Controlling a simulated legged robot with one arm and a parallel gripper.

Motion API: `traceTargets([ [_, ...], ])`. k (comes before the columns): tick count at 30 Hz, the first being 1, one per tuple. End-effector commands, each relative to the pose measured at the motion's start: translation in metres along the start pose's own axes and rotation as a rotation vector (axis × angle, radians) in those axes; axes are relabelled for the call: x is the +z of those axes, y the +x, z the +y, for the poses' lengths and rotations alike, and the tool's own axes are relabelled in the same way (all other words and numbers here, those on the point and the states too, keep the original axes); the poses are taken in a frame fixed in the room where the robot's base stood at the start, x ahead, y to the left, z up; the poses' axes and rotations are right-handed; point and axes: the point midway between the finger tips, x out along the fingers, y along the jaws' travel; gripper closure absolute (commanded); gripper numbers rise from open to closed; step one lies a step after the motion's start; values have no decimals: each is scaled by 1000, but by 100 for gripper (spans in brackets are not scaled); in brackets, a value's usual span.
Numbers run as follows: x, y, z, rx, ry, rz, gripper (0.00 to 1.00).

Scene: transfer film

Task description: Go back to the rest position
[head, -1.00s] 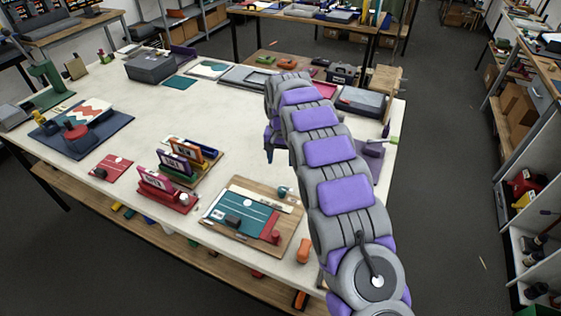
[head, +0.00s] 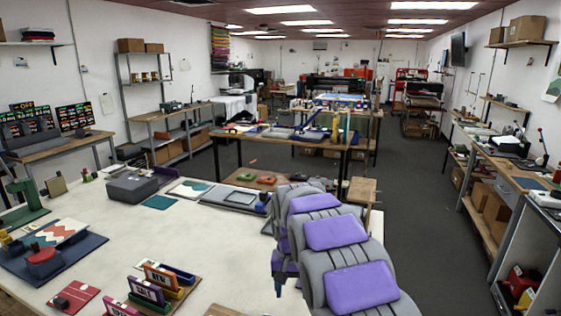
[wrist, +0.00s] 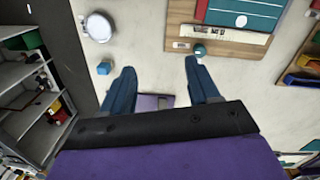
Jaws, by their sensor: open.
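My gripper (wrist: 158,85) shows in the wrist view with its two blue fingers spread apart. It is open, and nothing is held between the fingers. Below the fingers is the white tabletop (wrist: 138,45), with a small purple piece (wrist: 150,102) showing between them near the gripper's base. In the head view my arm reaches over the right part of the white table (head: 200,245); its gripper end is hidden behind the arm links.
A wooden board with a teal sheet (wrist: 240,15) lies near the right finger, with a small green knob (wrist: 199,50) at its edge. A round white item (wrist: 99,27) lies left. Shelves (wrist: 30,90) stand beyond the table edge. The aisle floor (head: 415,165) is clear.

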Motion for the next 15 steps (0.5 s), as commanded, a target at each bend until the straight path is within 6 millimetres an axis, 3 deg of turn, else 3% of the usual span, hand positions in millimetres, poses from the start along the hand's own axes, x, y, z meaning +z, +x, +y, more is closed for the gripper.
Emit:
traceTargets([
  [6,58,-22,41,8,-1,-20,40],
  [15,148,-33,88,6,-15,-50,40],
])
